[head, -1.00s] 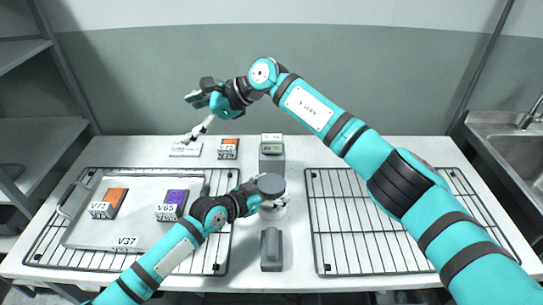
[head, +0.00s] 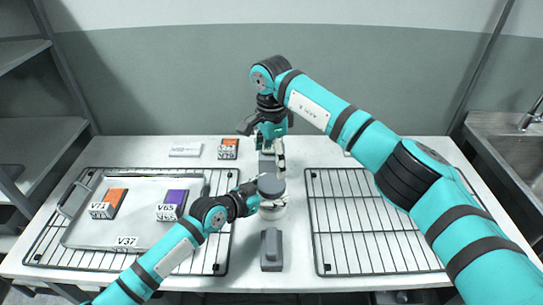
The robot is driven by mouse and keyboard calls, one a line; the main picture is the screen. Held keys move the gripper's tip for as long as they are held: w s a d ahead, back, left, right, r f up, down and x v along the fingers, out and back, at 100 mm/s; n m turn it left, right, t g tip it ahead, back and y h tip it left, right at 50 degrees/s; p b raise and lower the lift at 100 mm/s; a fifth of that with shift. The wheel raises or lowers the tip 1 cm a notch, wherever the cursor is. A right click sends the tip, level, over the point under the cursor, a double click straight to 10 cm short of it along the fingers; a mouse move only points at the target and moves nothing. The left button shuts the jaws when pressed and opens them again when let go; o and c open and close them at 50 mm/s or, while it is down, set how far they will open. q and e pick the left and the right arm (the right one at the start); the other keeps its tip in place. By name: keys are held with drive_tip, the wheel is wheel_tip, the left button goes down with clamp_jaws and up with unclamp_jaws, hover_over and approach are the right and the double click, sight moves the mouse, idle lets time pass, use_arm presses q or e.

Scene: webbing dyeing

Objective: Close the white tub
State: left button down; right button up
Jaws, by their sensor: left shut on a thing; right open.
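The white tub (head: 274,212) stands near the middle of the table, between the two wire racks. A round dark grey lid (head: 271,186) covers its top; I cannot tell whether it is fully seated. My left gripper (head: 261,203) is shut on the tub's side, reaching in from the left just below the lid. My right gripper (head: 270,151) is open and points down behind the lid, apart from it. It partly hides a grey block-shaped device (head: 267,164) behind the tub.
A metal tray (head: 140,190) on the left rack holds an orange-topped box (head: 115,198) and a purple-topped box (head: 173,202). Another orange box (head: 228,149) and a white label plate (head: 186,150) lie behind. A grey object (head: 271,249) stands in front. The right rack (head: 370,235) is empty.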

sight(271, 183)
drive_tip(key=shift+f, duration=4)
drive_tip(key=c, duration=1.3)
drive_tip(key=m, duration=1.5)
drive_tip(key=o, duration=1.4)
